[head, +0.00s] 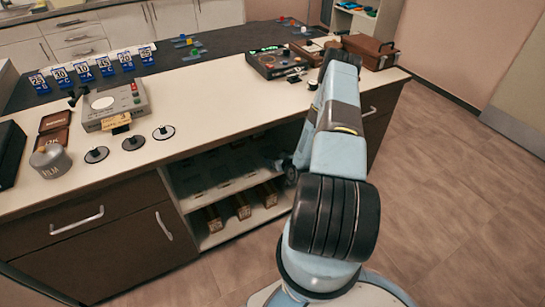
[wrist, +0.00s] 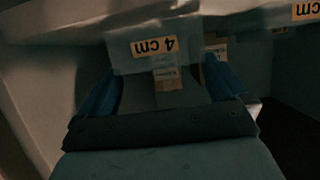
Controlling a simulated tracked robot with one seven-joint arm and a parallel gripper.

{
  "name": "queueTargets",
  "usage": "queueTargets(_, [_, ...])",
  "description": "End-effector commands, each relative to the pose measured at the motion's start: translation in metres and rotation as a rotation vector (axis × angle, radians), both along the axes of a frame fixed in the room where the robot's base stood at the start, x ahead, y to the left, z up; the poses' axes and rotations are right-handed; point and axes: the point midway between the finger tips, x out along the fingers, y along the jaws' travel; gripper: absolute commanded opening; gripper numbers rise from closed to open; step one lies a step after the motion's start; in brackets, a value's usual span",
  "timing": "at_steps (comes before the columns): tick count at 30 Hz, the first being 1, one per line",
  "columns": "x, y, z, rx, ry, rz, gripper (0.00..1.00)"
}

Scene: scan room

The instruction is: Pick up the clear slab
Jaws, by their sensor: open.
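My gripper (wrist: 162,88) is inside the cabinet's open shelf space, with its two blue fingers spread apart. In the wrist view a grey, see-through-looking slab (wrist: 125,60) stands just beyond the fingers, roughly centred between them. It bears an upside-down orange "4 cm" label. I cannot tell whether the fingers touch it. Pale labelled pieces show behind or through it. In the head view, faint flat shapes on the upper shelf (head: 222,178) are too dim to name. My arm hides the gripper's tips there.
Brown blocks with gold fronts (head: 243,206) stand on the lower shelf (head: 222,235). In the wrist view, a pale surface (wrist: 60,25) crosses the top, with another orange label at the right. The countertop (head: 205,105) holds instruments and discs. The floor at right is clear.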

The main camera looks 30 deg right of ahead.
Motion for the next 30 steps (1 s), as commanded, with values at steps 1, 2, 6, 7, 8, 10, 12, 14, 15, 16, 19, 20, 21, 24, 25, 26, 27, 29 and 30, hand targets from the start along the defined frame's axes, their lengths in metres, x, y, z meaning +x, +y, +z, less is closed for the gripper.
queueTargets(1, [0.007, 0.001, -0.003, 0.0, 0.0, 0.001, 1.0])
queueTargets(2, [0.011, 0.002, -0.005, 0.0, 0.0, 0.001, 1.0])
queueTargets(6, [0.028, 0.002, -0.011, 0.0, 0.0, 0.0, 1.0])
queueTargets(7, [0.03, 0.002, -0.012, 0.0, 0.0, 0.0, 1.0])
queueTargets(8, [0.032, 0.002, -0.013, 0.0, 0.0, 0.0, 1.0])
queueTargets(10, [0.036, 0.002, -0.014, -0.001, 0.0, 0.0, 1.0])
queueTargets(12, [0.037, 0.002, -0.015, 0.0, 0.001, 0.0, 1.0])
queueTargets(14, [0.037, 0.002, -0.015, 0.0, 0.001, 0.0, 1.0])
queueTargets(15, [0.037, 0.002, -0.015, 0.0, 0.001, 0.0, 1.0])
queueTargets(16, [0.037, 0.002, -0.015, 0.0, 0.001, 0.0, 1.0])
queueTargets(19, [0.037, 0.002, -0.015, 0.0, 0.001, 0.001, 0.95])
queueTargets(20, [0.037, 0.002, -0.015, 0.0, 0.001, 0.001, 0.92])
queueTargets(21, [0.037, 0.002, -0.015, 0.0, 0.001, 0.001, 0.89])
queueTargets(24, [0.037, 0.002, -0.015, 0.0, 0.001, 0.001, 0.79])
queueTargets(25, [0.037, 0.002, -0.015, 0.0, 0.001, 0.001, 0.76])
queueTargets(26, [0.037, 0.002, -0.015, 0.0, 0.001, 0.001, 0.73])
queueTargets(27, [0.037, 0.002, -0.015, 0.0, 0.001, 0.001, 0.69])
queueTargets(29, [0.037, 0.002, -0.015, 0.0, 0.001, 0.001, 0.64])
queueTargets(30, [0.037, 0.002, -0.015, 0.0, 0.001, 0.001, 0.6])
